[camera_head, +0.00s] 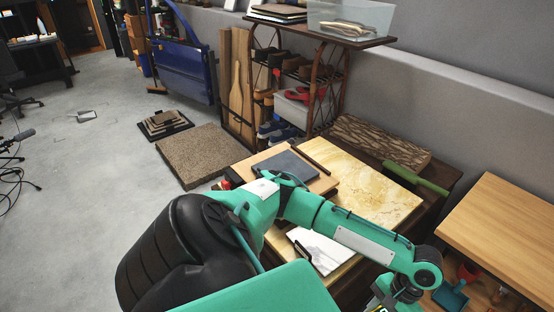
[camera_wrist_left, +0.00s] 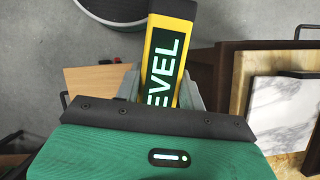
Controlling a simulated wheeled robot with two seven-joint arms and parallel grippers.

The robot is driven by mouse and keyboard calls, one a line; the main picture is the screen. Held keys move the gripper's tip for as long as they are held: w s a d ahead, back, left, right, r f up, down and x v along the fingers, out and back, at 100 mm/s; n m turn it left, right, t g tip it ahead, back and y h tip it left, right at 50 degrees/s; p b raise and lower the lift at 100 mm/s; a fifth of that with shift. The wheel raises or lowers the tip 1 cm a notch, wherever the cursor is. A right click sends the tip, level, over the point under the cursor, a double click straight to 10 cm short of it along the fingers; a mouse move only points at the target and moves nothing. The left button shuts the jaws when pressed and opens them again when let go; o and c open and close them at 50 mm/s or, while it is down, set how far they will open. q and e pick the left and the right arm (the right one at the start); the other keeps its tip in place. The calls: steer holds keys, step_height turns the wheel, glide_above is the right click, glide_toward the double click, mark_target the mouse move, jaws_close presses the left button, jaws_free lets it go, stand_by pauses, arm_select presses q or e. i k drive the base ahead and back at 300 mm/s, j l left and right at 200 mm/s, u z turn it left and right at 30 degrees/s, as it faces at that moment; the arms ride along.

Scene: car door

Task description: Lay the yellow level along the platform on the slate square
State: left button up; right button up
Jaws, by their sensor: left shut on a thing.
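The yellow level (camera_wrist_left: 163,62), with a dark panel reading LEVEL, is held in my left gripper (camera_wrist_left: 160,92) in the left wrist view. The fingers close on its two sides, and its far end sticks out beyond them over the floor. In the head view my left arm reaches across to the bottom right, and the gripper end is mostly cut off by the lower edge. The dark slate square (camera_head: 284,163) lies flat on a light wooden board (camera_head: 322,185) on the table, left of and far behind the gripper. My right gripper is not in view.
A yellow marbled slab (camera_head: 372,190) and a white marble square (camera_head: 322,252) lie on the table; my arm passes over them. A green-handled tool (camera_head: 416,178) and a rough bark-like block (camera_head: 380,141) are behind. A wooden table (camera_head: 505,225) stands at right.

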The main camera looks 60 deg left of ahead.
mark_target(302, 180)
steer(key=k+j+u, duration=0.1)
steer(key=j, duration=0.5)
steer(key=k+j, duration=0.1)
steer(key=j, duration=0.55)
steer(key=j+u, duration=0.15)
steer(key=j, duration=0.45)
steer(key=k, duration=0.05)
